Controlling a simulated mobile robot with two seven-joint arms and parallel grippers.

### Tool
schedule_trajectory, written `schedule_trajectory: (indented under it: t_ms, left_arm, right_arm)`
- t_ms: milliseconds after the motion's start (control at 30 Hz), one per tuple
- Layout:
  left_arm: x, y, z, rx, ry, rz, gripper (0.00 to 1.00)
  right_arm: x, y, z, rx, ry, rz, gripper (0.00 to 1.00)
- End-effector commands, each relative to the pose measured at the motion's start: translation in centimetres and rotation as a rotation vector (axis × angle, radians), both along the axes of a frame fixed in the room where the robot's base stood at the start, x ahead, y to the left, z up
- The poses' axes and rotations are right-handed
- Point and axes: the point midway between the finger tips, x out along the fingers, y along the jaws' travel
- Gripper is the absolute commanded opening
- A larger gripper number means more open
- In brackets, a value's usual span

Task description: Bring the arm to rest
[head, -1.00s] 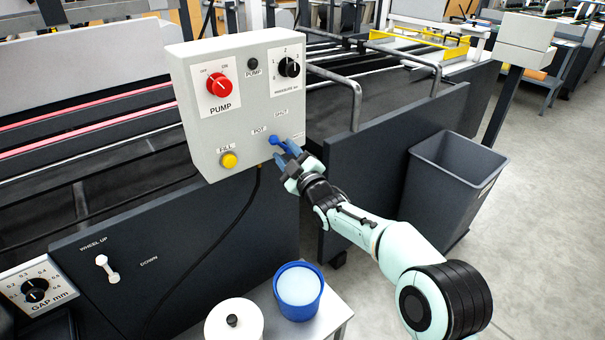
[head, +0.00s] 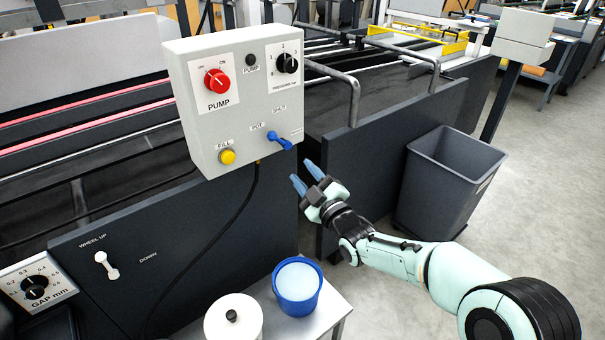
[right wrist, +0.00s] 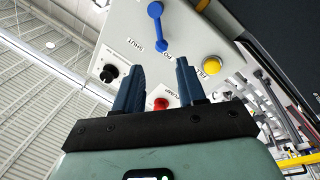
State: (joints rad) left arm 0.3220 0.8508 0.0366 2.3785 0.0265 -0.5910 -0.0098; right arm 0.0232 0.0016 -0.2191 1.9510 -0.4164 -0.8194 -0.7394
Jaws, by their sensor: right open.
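My right gripper (head: 306,178) is open and empty, with blue fingertips apart, just to the lower right of the grey control box (head: 205,120). It does not touch the box in the head view. The box carries a blue lever (head: 279,140) by the POT and SHUT labels, a red PUMP knob (head: 217,81), a black pressure knob (head: 287,63) and a yellow FILL button (head: 227,157). In the right wrist view, the open fingers (right wrist: 160,85) point toward the box, and the blue lever (right wrist: 157,25) shows beyond them. My left gripper is not in view.
A blue bucket (head: 298,306) and a white lidded pot (head: 232,325) stand on a small table (head: 335,302) below the box. A dark grey bin (head: 440,190) stands behind my right arm. Rails (head: 353,95) rise beside the box. Floor is clear at right.

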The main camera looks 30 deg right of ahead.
Motion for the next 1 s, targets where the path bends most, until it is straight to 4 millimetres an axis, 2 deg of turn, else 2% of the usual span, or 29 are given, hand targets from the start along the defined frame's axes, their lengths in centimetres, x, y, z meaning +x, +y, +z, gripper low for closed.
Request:
schedule_trajectory:
  t_ms: [267, 367, 467, 567, 600, 667, 700, 800, 867, 900, 1000]
  left_arm:
    - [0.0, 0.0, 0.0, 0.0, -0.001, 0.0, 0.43]
    - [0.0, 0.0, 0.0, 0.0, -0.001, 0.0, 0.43]
    - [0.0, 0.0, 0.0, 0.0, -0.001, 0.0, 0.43]
    - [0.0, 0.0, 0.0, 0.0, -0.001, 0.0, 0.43]
    - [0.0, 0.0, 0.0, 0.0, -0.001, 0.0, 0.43]
    - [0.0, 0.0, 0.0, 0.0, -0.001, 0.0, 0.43]
    - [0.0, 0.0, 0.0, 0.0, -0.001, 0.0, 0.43]
    - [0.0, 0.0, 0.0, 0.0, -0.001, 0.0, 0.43]
    - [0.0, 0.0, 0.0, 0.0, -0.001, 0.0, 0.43]
    - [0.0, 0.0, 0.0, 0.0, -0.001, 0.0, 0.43]
    - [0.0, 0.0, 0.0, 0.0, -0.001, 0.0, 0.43]
  right_arm:
    - [0.1, 0.1, -0.3, 0.004, 0.006, 0.001, 0.4]
    - [0.4, 0.4, -2.5, 0.041, 0.05, 0.005, 0.4]
    - [0.8, 1.4, -7.6, 0.131, 0.149, 0.011, 0.4]
    - [0.6, 2.7, -14.9, 0.265, 0.293, 0.005, 0.4]
    - [0.2, 3.3, -17.9, 0.324, 0.352, -0.003, 0.4]
    - [-0.8, 4.2, -22.4, 0.413, 0.444, -0.02, 0.4]
    - [-1.6, 4.8, -25.3, 0.474, 0.505, -0.036, 0.4]
    - [-4.5, 6.5, -32.3, 0.621, 0.656, -0.086, 0.4]
    - [-6.7, 7.7, -36.2, 0.709, 0.746, -0.126, 0.4]
    - [-8.4, 8.4, -38.7, 0.769, 0.807, -0.158, 0.4]
    - [-13.1, 10.6, -44.4, 0.916, 0.956, -0.247, 0.4]
